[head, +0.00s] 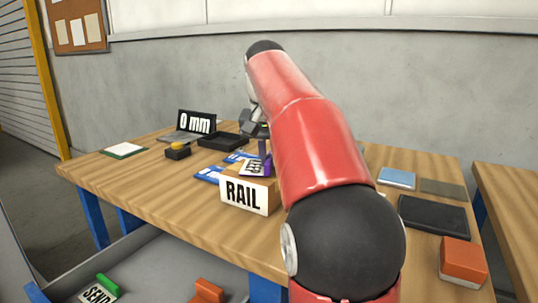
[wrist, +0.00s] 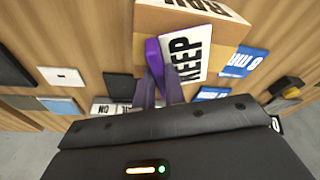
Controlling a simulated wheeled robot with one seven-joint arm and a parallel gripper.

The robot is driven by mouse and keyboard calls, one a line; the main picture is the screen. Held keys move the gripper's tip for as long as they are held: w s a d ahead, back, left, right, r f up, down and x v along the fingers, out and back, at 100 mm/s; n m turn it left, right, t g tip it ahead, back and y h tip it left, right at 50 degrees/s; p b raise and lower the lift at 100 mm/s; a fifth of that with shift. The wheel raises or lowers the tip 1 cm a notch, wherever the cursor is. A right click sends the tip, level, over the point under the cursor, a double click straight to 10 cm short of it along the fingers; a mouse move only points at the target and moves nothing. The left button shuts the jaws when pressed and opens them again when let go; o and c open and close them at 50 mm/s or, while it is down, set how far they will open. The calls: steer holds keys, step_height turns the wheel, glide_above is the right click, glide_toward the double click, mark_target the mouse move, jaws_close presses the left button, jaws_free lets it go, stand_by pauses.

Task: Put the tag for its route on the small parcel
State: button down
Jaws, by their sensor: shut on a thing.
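The small parcel (head: 234,174) is a brown box on the wooden table, with a white label reading RAIL on its front. It also shows at the top of the wrist view (wrist: 150,20). My gripper (head: 262,142) is above the parcel, shut on the purple grip of a white tag reading KEEP (head: 252,168). In the wrist view, the KEEP tag (wrist: 190,50) lies over the parcel's top face, next to the purple grip; I cannot tell whether it touches. My arm hides part of the table to the right of the parcel.
Blue-and-white cards (head: 208,175) lie left of and behind the parcel. Further back are a display reading 0 mm (head: 196,122) and a yellow button box (head: 177,152). A grey bin (head: 150,270) below holds a green SEND tag (head: 98,290) and an orange one (head: 207,291).

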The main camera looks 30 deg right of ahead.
steer(key=shift+f, duration=0.3)
steer(key=c, duration=1.4)
jaws_free()
